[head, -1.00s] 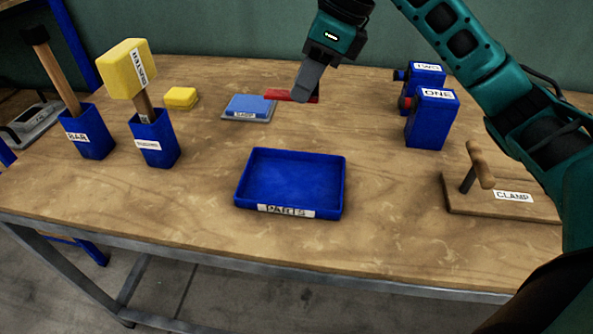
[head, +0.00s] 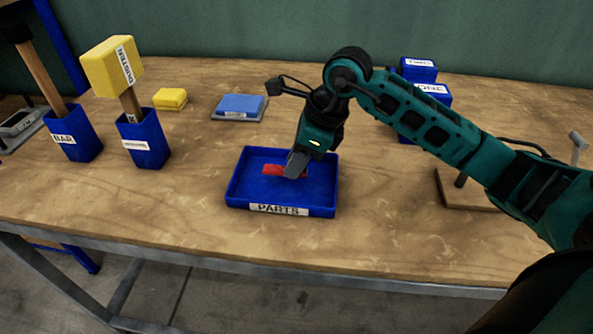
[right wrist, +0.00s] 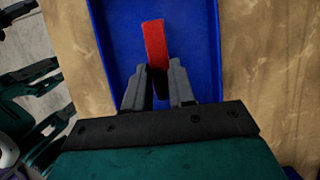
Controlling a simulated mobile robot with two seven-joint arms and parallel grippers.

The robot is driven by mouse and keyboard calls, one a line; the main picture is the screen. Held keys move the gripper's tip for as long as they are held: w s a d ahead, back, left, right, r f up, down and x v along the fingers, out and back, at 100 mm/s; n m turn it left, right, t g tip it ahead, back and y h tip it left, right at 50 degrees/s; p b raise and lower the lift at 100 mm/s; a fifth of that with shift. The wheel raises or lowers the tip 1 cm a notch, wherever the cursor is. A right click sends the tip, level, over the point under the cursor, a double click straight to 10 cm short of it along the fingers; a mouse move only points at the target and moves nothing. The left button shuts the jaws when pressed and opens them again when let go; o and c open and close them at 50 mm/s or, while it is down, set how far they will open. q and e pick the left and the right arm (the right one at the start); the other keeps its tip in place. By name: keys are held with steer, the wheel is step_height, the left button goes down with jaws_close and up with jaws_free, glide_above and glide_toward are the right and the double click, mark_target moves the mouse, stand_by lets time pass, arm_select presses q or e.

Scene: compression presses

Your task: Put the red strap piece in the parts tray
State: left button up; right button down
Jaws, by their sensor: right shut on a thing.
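The red strap piece (head: 271,170) is between the fingers of my right gripper (head: 294,166), which is shut on it. It also shows in the right wrist view (right wrist: 156,45), sticking out past the fingertips (right wrist: 159,85). The blue parts tray (head: 240,190) stands on the table with its PARTS label facing front. My right gripper points down inside the tray's outline, with the strap low over or on the tray floor; I cannot tell if it touches. The fingers hide part of the strap.
A blue pad on a grey base (head: 240,106) and a yellow block (head: 170,99) lie behind the tray. Blue blocks (head: 418,70) and a clamp board (head: 465,190) are at right, partly behind my arm.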

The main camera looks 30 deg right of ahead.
step_height(320, 180, down, 3)
steer(key=shift+r, duration=0.1)
steer(key=shift+f, duration=0.25)
steer(key=c, duration=0.9)
jaws_free()
steer(key=shift+c, duration=0.2)
steer(key=shift+r, duration=0.1)
steer(key=shift+r, duration=0.25)
steer(key=v, duration=1.1)
steer(key=shift+d+r+p, duration=0.15)
steer(key=shift+r+p, duration=0.2)
